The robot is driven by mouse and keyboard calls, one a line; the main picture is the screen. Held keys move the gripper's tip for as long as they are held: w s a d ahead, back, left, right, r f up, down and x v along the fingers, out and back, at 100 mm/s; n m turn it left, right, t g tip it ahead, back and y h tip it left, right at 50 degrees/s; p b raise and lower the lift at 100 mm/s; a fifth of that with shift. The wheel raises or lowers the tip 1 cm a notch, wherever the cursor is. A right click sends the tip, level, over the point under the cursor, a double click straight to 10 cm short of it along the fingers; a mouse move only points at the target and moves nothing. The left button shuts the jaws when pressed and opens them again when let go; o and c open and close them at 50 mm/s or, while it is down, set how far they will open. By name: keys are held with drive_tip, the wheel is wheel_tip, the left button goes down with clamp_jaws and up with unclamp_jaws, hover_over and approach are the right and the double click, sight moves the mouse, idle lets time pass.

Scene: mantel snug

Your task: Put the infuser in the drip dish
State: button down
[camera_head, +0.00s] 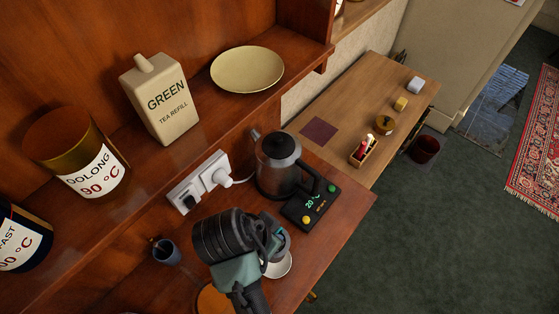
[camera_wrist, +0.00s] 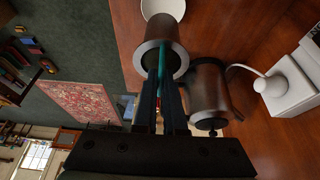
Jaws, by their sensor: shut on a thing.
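The infuser (camera_wrist: 170,28) is a brownish metal cylinder with a pale rim and a teal handle. My gripper (camera_wrist: 162,88) is shut on that handle in the wrist view. A white round dish, which looks like the drip dish (camera_wrist: 153,7), shows just past the infuser at the top edge. In the head view the dish (camera_head: 282,267) is on the lower wooden counter, partly hidden by my gripper (camera_head: 277,240). The infuser is mostly hidden there. I cannot tell whether it touches the dish.
A glass-and-metal kettle (camera_head: 277,163) stands close behind my gripper, with a black control base (camera_head: 312,205) to its right. A white socket strip (camera_head: 197,183) and a small blue-grey cup (camera_head: 166,251) are to the left. Canisters stand on the shelf above. The counter's right edge is near.

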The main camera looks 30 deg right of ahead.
drive_tip(key=f, duration=0.4)
drive_tip(key=shift+s+a, duration=0.1)
drive_tip(key=shift+a, duration=0.1)
drive_tip(key=shift+f+p, duration=0.5)
drive_tip(key=shift+f, duration=1.6)
drive_tip(key=c, duration=1)
unclamp_jaws()
drive_tip(key=shift+r, duration=0.2)
drive_tip(key=b+v, duration=0.1)
drive_tip(key=v, duration=1)
drive_tip(key=shift+r, duration=0.35)
drive_tip(key=shift+a, duration=0.15)
